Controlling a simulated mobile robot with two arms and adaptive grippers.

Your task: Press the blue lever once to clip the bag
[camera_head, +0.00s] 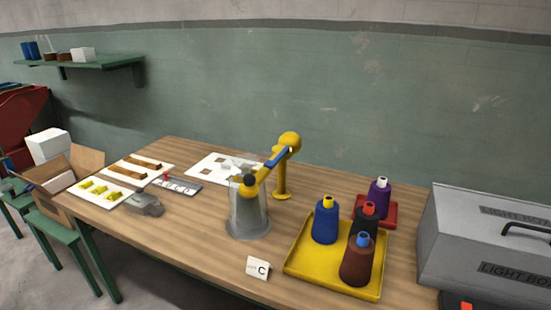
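The blue lever (277,156) is a short slanted bar at the upper end of a yellow stand (282,181) near the middle of the table. A yellow arm slopes down left from the stand, with a black knob (249,180) near its lower end. Below that end stands a grey, see-through, bag-like container (248,213) with a wide round base. I cannot tell whether this is the bag or whether a clip is on it. Neither of my grippers shows in the head view.
Right of the stand, a yellow tray (296,269) holds several capped bottles; a red tray (389,222) is behind it. A grey light box (480,240) is at the right. White sheets and a grey device (146,204) lie left.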

